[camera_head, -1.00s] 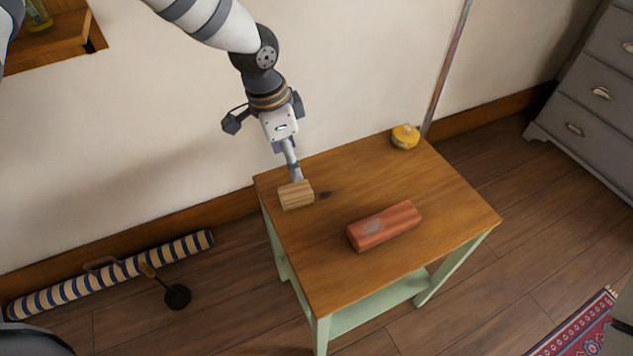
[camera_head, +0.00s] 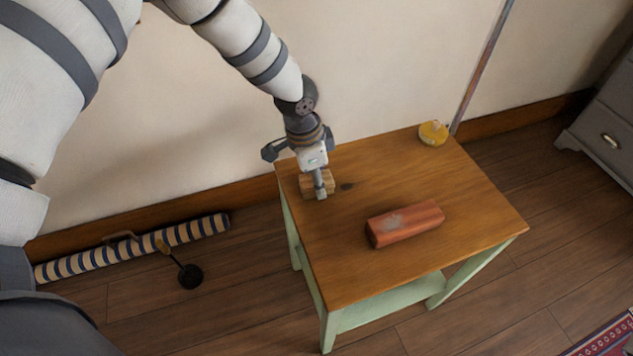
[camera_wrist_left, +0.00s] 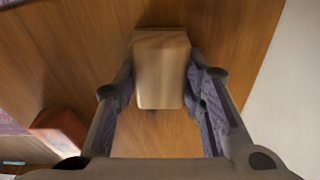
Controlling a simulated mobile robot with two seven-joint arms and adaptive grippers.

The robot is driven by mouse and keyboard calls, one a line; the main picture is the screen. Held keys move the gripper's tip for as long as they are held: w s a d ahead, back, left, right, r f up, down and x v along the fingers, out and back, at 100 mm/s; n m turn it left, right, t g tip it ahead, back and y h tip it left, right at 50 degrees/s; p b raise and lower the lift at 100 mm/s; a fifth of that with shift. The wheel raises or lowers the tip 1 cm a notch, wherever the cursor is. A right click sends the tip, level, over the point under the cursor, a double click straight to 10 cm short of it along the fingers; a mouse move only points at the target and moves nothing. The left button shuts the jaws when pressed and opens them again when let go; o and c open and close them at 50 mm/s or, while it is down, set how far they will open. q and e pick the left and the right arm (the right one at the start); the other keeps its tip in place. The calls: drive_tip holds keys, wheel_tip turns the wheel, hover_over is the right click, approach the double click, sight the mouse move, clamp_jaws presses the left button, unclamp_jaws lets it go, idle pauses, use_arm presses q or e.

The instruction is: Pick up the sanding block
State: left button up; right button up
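The sanding block, a small light-brown wooden block (camera_head: 329,182), sits near the far left corner of the wooden tabletop (camera_head: 350,270). My left gripper (camera_head: 319,192) is down over it and partly hides it. In the left wrist view the block (camera_wrist_left: 161,70) lies between the two purple-padded fingers of my left gripper (camera_wrist_left: 161,85). The fingers are apart, one on each side, with tabletop showing in narrow gaps beside the block's lower part. Contact at the fingertips is hard to judge. My right gripper is in neither view.
A reddish block (camera_head: 405,224) lies in the middle of the table, and a yellow round item (camera_head: 433,133) stands at its far corner. The wall (camera_head: 390,60) is close behind. A striped roll (camera_head: 130,249) and a black round-ended tool (camera_head: 190,276) lie on the floor.

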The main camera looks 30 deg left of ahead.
use_arm(q)
drive_tip(key=shift+c, duration=0.4)
drive_tip(key=shift+r, duration=0.4)
wheel_tip(320, 180, up, 3)
drive_tip(key=shift+s+r+p, duration=0.1)
drive_tip(key=shift+r+p, duration=0.1)
drive_tip(key=shift+p, duration=0.2)
drive_tip(key=s+d+r+p, duration=0.3)
drive_tip(key=s+r, duration=0.6)
drive_tip(key=s, duration=0.4)
drive_tip(key=shift+s+d+p, duration=0.2)
drive_tip(key=shift+d+p, duration=0.15)
drive_tip(key=shift+d, duration=0.05)
drive_tip(key=o, duration=0.6)
drive_tip(key=shift+f, duration=0.1)
drive_tip(key=c, duration=0.5)
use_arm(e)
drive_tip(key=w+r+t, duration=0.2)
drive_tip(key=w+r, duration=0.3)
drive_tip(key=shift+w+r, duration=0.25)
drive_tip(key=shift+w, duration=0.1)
